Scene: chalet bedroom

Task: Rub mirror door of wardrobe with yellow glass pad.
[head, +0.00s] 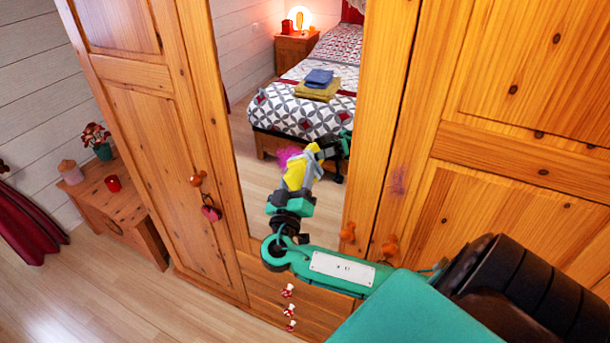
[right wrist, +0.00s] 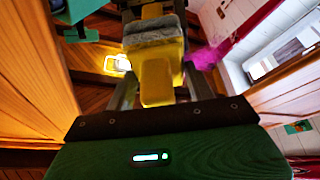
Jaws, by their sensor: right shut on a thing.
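The wardrobe's mirror door (head: 241,165) stands in front of me, its glass reflecting a bed. A magenta smear (head: 287,154) is on the mirror, partly hidden by the pad. It also shows in the right wrist view (right wrist: 218,50), right of the pad. My right gripper (head: 302,176) is shut on the yellow glass pad (head: 294,174), holding it in front of the mirror beside the smear. In the right wrist view the pad (right wrist: 157,82) has a grey face turned away from the gripper. I cannot tell whether it touches the glass. My left gripper is not in view.
Orange knobs (head: 347,232) stick out beside the mirror, and a red heart (head: 211,213) hangs from the left door's knob. A faint purple mark (head: 398,180) is on the wood at right. A small wooden cabinet (head: 120,205) stands at left. The floor (head: 90,285) there is clear.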

